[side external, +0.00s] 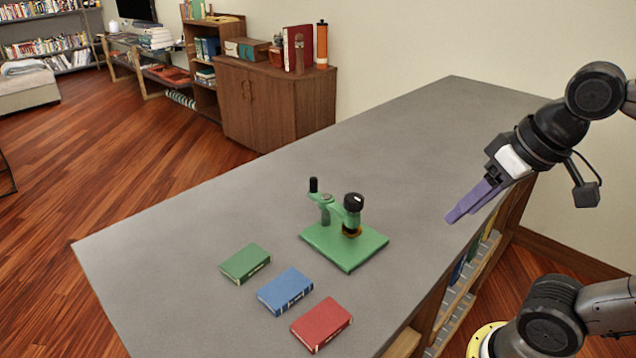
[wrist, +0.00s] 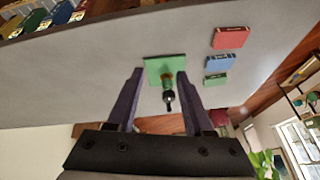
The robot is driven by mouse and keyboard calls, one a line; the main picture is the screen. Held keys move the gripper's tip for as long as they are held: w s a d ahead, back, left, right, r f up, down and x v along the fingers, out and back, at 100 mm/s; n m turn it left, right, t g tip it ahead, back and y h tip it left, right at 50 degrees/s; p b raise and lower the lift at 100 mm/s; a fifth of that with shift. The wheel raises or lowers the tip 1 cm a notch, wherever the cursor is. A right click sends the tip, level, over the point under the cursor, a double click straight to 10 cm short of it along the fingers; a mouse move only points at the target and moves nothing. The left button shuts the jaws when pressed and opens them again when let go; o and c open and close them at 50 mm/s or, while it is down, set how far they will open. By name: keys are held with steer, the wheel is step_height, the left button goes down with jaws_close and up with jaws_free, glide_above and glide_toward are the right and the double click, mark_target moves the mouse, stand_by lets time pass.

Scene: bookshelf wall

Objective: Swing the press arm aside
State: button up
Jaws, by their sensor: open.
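The press is a green device on a flat green base plate (side external: 362,252) on the grey table. Its green press arm (side external: 340,209) spans from a post at the back left to a black-topped head (side external: 353,202) over the plate. A black upright handle (side external: 314,186) stands at the arm's left end. My gripper (side external: 462,216), with purple fingers, hangs in the air to the right of the press, apart from it. It is open and empty. In the wrist view the press (wrist: 167,78) appears beyond and between the open fingers (wrist: 158,80).
A green book (side external: 245,263), a blue book (side external: 286,291) and a red book (side external: 321,324) lie in a row in front of the press. The grey table top (side external: 430,130) is clear behind and around the press. Shelves with books (side external: 465,280) sit under the table's right edge.

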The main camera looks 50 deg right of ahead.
steer(key=w+r+m+g, duration=0.1)
steer(key=w+r+m, duration=0.3)
steer(key=w+r, duration=0.55)
steer(key=w+r+m+g, duration=0.2)
steer(key=w+r, duration=0.2)
steer(key=w, duration=0.3)
steer(key=m+g, duration=0.1)
steer(key=g, duration=0.1)
glide_above(314, 178)
step_height(314, 178, down, 9)
step_height(314, 178, down, 14)
steer(key=shift+w+f, duration=0.1)
steer(key=shift+f, duration=0.1)
steer(key=shift+c, duration=0.2)
jaws_close()
steer(key=shift+r, duration=0.1)
